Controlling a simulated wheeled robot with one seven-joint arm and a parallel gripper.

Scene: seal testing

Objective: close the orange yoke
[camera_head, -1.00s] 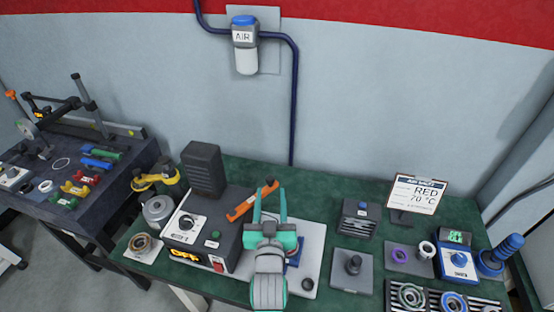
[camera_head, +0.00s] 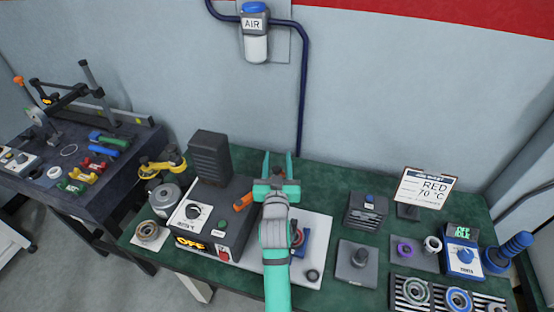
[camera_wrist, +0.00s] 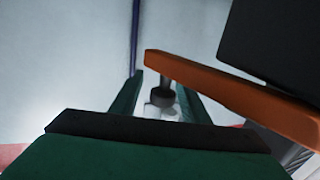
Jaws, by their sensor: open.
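The orange yoke (camera_head: 243,201) is a bar beside the black control box, mostly hidden behind my gripper in the head view. In the wrist view the yoke (camera_wrist: 235,88) slants across the right side, close to the camera. A dark knob on a stem (camera_wrist: 162,98) hangs near the bar's free end, between my fingers in the picture. My gripper (camera_head: 278,162) is open, its green fingers pointing away toward the wall. The fingers also show in the wrist view (camera_wrist: 160,95). I see no clear grip on the yoke or knob, and cannot tell whether they touch.
The black control box (camera_head: 238,218) with an OFF display stands left of my arm. A white base plate (camera_head: 318,240) lies under my gripper. A grey block with a post (camera_head: 356,262) and a dark ribbed block (camera_head: 366,212) stand to the right. The wall is behind.

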